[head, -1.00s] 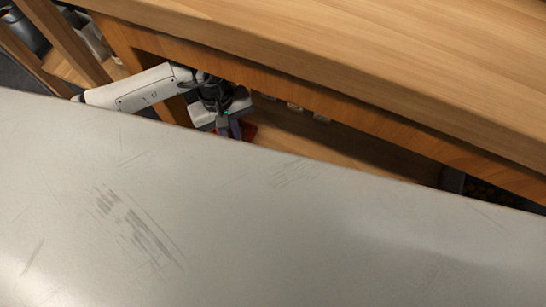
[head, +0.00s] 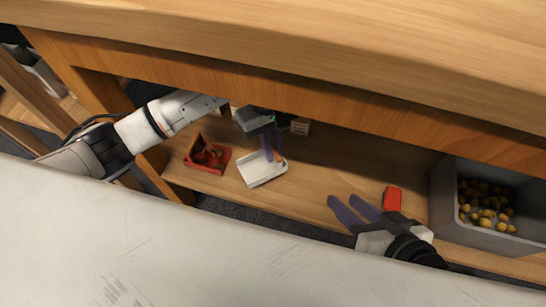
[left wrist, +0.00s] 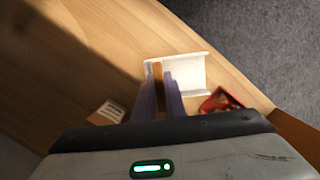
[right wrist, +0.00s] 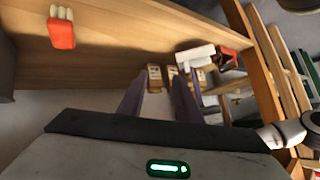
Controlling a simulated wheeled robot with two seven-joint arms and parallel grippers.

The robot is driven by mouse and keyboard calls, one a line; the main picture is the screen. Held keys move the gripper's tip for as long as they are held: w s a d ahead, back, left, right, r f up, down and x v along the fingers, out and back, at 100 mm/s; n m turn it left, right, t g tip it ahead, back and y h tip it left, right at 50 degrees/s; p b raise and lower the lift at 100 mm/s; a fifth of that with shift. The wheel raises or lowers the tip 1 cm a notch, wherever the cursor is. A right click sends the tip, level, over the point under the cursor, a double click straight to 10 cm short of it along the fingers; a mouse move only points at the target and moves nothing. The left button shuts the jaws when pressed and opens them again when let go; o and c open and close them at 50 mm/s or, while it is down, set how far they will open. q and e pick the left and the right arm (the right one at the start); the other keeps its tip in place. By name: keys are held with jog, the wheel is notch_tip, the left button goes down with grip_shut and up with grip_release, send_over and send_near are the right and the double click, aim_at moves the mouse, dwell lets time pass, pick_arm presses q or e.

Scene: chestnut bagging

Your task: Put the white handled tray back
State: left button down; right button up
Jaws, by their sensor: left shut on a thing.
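The white tray (head: 262,175) with a brown handle (left wrist: 158,72) is at the lower shelf, beside a red box. My left gripper (head: 269,152) is shut on the handle, with the tray below its fingers. The tray also shows between and beyond the fingertips in the left wrist view (left wrist: 190,72). I cannot tell whether the tray rests on the shelf or hangs just above it. My right gripper (head: 350,207) is open and empty, in front of the shelf. The tray appears small in the right wrist view (right wrist: 196,56).
The lower shelf (head: 310,175) has bare wood right of the tray. The red box (head: 208,157) with dark contents stands left. A red object (head: 392,198) lies near the right gripper. A grey bin (head: 485,228) holds chestnuts. The thick tabletop (head: 330,45) overhangs the shelf.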

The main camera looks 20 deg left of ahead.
aim_at(262, 161)
pick_arm(q)
notch_tip(262, 161, down, 3)
jog(key=shift+f+b, duration=0.15)
jog(key=shift+b, duration=0.3)
pick_arm(e)
jog(key=shift+w+a+r+t+y, duration=0.15)
jog(key=shift+a+r+t+y, duration=0.15)
jog(key=shift+r, duration=0.35)
pick_arm(q)
jog(key=shift+f, duration=0.15)
pick_arm(e)
jog(key=shift+f, duration=0.15)
pick_arm(q)
jog(key=c, duration=1.8)
grip_release()
